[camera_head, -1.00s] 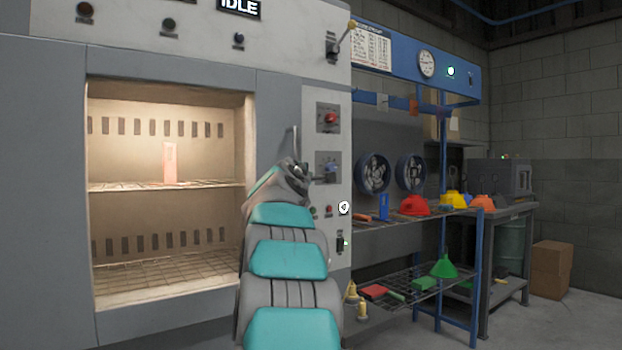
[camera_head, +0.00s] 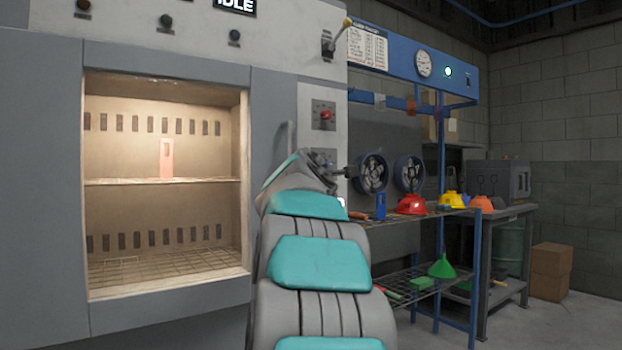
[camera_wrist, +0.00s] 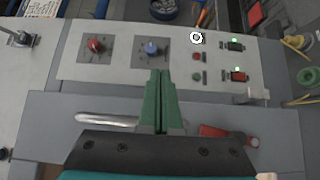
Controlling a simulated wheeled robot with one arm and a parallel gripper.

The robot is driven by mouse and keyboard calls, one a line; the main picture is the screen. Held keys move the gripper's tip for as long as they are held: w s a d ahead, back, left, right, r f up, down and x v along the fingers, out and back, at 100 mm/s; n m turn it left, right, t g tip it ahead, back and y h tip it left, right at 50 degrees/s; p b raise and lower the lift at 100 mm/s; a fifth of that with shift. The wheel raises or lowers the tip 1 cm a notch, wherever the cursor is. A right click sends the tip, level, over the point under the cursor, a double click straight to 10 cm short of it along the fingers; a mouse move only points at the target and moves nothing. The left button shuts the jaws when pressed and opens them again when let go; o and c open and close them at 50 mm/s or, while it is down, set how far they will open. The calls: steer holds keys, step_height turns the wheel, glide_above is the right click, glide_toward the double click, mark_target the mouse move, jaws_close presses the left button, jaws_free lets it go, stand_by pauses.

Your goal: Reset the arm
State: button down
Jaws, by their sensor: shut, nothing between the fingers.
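My gripper (camera_wrist: 160,75) is shut and empty, with its green fingers pressed together in the wrist view. In the head view my gripper (camera_head: 350,172) is a small dark shape at the end of my raised arm. My arm hides the lower part of the panel there, while the red knob (camera_head: 326,115) stays in sight.
The lit oven chamber (camera_head: 165,240) stands open at left, with a pinkish upright piece (camera_head: 166,158) on its upper rack. A shelf rack (camera_head: 473,280) at right holds a red hood (camera_head: 411,205) and a green funnel (camera_head: 442,267).

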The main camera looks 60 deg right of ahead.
steer(key=s, duration=0.2)
steer(key=s+a, duration=0.1)
steer(key=s, duration=0.1)
steer(key=shift+a, duration=0.15)
steer(key=w+a+f+m+y, duration=0.1)
steer(key=w+a+f+y, duration=0.1)
steer(key=w+a+f, duration=0.35)
steer(key=w+a+f+y, duration=0.3)
steer(key=a+f, duration=0.3)
steer(key=f, duration=0.2)
steer(key=a+f+m+y, duration=0.1)
steer(key=a+f+y, duration=0.4)
steer(key=a+f, duration=1.1)
steer(key=s+a+f+m+g+y, duration=0.1)
steer(key=s+a+f+g+y, duration=0.1)
steer(key=s+a+f, duration=0.4)
steer(key=s+a+f+g+y, duration=0.2)
steer(key=a+f, duration=0.6)
steer(key=a, duration=0.3)
steer(key=s+a+f+g+y, duration=0.1)
steer(key=s+a+f+g, duration=0.1)
steer(key=s+a+f, duration=0.2)
steer(key=s+a+f+m+g+y, duration=0.1)
steer(key=s+a+f+g, duration=0.1)
steer(key=s+a+f, duration=0.2)
steer(key=s+a, duration=0.3)
steer(key=s, duration=0.4)
steer(key=shift+s+a+f+y, duration=0.15)
steer(key=shift+s+a+y, duration=0.2)
steer(key=shift+y, duration=0.05)
